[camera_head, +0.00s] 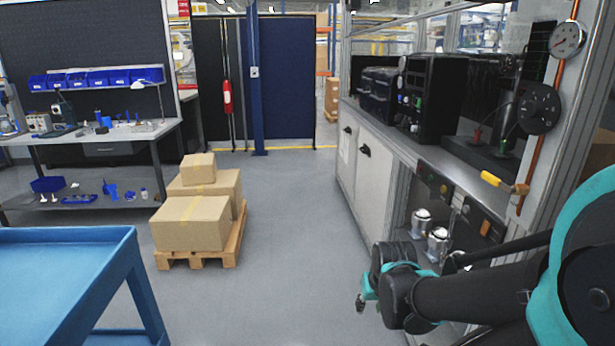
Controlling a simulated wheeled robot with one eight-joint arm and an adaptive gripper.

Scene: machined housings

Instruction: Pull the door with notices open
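Two pale cabinet doors are under the long bench on the right, both seemingly shut. The farther door (346,158) has a black handle (348,130) and what looks like a pale sheet on it. The nearer door (373,196) has a black handle (365,150), and I see no clear notice on it. The notices are too small to read. My gripper (361,303) is at the lower middle right, in front of the bench's open shelf and apart from both doors. It is small and dark, so its opening is unclear.
Boxes on a pallet (203,260) stand on the floor at left centre. A blue table (75,240) is at the lower left, and a workbench (100,140) is behind it. The grey floor between pallet and cabinet is clear. Metal canisters (437,243) stand on the right shelf.

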